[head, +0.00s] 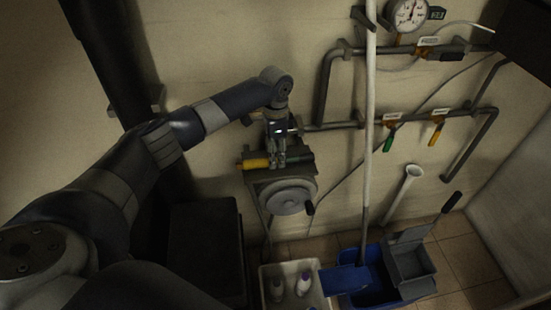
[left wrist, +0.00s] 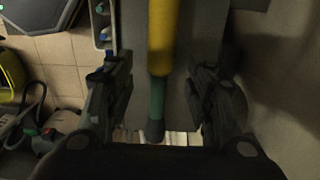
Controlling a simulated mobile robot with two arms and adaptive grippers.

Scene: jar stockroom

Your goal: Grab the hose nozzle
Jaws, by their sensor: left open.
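The hose nozzle is a yellow and teal-green rod with a dark end. In the left wrist view the nozzle (left wrist: 159,45) runs lengthwise between the two fingers of my left gripper (left wrist: 160,78), with a gap on each side. In the head view its yellow part (head: 256,163) lies on a bracket above a round grey reel. My left gripper (head: 277,160) points down over it there, fingers apart, hiding part of it. My right gripper is not in view.
The grey reel (head: 288,196) has a crank at its right. Wall pipes (head: 340,125) with valves and a gauge (head: 408,14) run to the right. A pale pole (head: 369,120) stands by a blue mop bucket (head: 372,287). A white bin (head: 318,291) holds bottles.

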